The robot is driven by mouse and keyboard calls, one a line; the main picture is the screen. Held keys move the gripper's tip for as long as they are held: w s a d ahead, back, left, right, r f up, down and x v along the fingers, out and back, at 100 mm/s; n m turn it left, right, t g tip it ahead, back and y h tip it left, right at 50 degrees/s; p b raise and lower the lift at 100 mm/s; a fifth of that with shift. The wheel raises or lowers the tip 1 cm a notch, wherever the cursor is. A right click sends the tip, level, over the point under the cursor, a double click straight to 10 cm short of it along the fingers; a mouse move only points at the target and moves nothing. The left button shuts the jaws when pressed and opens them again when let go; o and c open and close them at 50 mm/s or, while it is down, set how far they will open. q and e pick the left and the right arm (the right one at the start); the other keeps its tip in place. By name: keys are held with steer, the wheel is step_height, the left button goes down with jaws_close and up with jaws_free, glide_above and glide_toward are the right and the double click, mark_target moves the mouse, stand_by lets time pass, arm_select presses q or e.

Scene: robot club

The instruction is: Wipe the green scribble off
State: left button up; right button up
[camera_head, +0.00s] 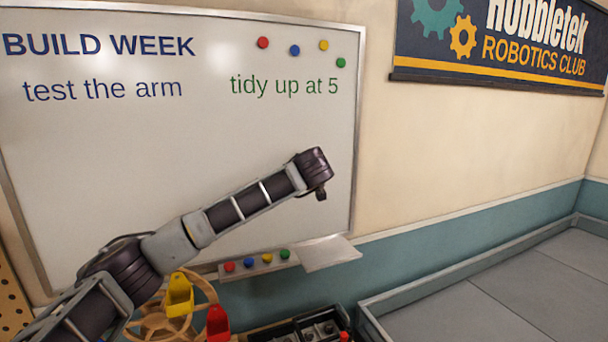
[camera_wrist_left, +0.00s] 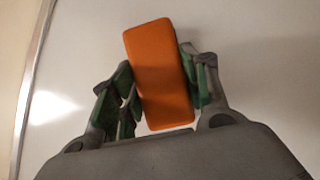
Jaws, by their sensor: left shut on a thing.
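The whiteboard (camera_head: 120,150) hangs on the wall and fills the left of the head view. No green scribble shows on its visible part; the green marks there are the neat words "tidy up at 5" (camera_head: 284,85). My left gripper (camera_wrist_left: 158,76) is shut on an orange block-shaped eraser (camera_wrist_left: 162,72), one finger on each side, in front of bare white board (camera_wrist_left: 265,75). I cannot tell whether it touches the board. In the head view my left arm crosses the lower board; its wrist hides the fingers and the eraser. My right gripper is not in view.
Blue writing (camera_head: 100,45) and several round magnets (camera_head: 295,50) are on the upper board. A ledge (camera_head: 258,273) with several coloured knobs runs below it.

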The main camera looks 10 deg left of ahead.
arm_select(q)
steer(key=shift+w, duration=0.1)
steer(key=shift+w+d, duration=0.5)
steer(key=shift+d, duration=0.25)
steer(key=shift+w+d, duration=0.45)
steer(key=shift+d, duration=0.3)
steer(key=shift+a+b, duration=0.15)
steer(key=shift+b, duration=0.15)
steer(key=shift+s+a+f+b, duration=0.1)
steer(key=shift+s+a+b, duration=0.85)
steer(key=shift+a+b, duration=0.2)
steer(key=shift+s+a, duration=0.15)
steer(key=shift+a, duration=0.1)
